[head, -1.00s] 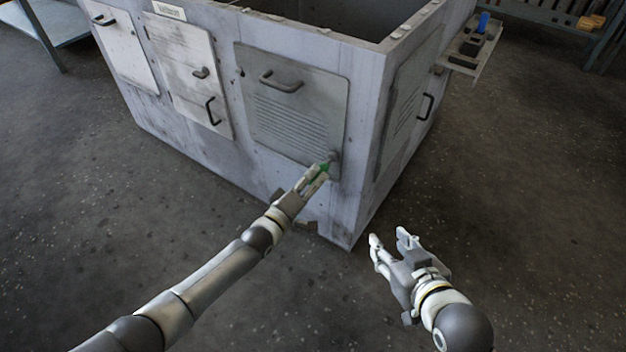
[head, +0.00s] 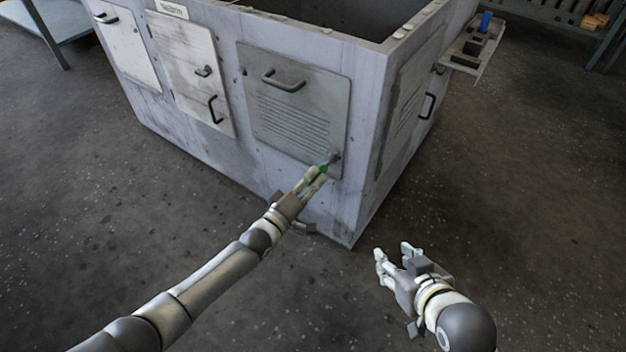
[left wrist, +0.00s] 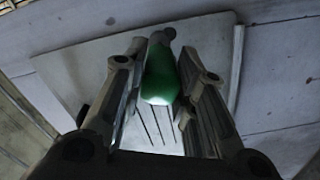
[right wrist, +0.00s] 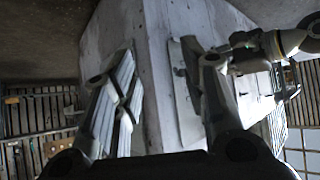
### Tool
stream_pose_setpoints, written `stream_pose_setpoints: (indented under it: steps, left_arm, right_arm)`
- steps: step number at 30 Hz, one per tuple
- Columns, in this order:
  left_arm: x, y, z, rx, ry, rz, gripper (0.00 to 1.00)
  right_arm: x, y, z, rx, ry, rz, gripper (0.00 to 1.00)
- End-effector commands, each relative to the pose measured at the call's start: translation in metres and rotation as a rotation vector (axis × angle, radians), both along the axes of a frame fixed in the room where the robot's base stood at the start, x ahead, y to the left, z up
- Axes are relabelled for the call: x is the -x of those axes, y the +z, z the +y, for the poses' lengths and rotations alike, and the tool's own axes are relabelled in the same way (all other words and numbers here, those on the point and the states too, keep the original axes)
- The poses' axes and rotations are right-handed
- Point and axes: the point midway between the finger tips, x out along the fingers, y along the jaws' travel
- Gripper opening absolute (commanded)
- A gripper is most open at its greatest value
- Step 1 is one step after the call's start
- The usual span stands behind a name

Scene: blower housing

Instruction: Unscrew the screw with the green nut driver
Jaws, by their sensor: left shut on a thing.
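The green nut driver (head: 323,169) is held in my left gripper (head: 313,176), at the lower right corner of the louvred panel (head: 298,112). In the left wrist view the driver's green handle (left wrist: 160,78) sits between the two fingers of the left gripper (left wrist: 160,100). The driver's grey tip end is at a grey knob-like part (head: 334,157) at the panel's corner. The screw itself is hidden or too small to make out. My right gripper (head: 394,254) is open and empty, over the floor to the right of the housing's front corner.
The grey blower housing (head: 377,130) has more doors with handles on its left. A side shelf (head: 470,60) carrying a blue item (head: 485,21) juts out at the upper right. The floor (head: 530,220) around my right gripper is clear.

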Motion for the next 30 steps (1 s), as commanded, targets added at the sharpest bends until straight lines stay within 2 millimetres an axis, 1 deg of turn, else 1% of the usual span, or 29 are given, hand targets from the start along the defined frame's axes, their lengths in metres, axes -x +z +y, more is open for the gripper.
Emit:
stream_pose_setpoints:
  steps: [15,30]
  left_arm:
    - [0.006,0.000,0.005,0.001,0.000,-0.001,0.00]
    - [0.012,0.001,0.009,0.001,0.001,-0.001,0.00]
  right_arm:
    - [0.019,-0.014,-0.006,0.022,-0.006,0.105,0.40]
    - [0.034,-0.024,-0.013,0.045,-0.012,0.192,0.40]
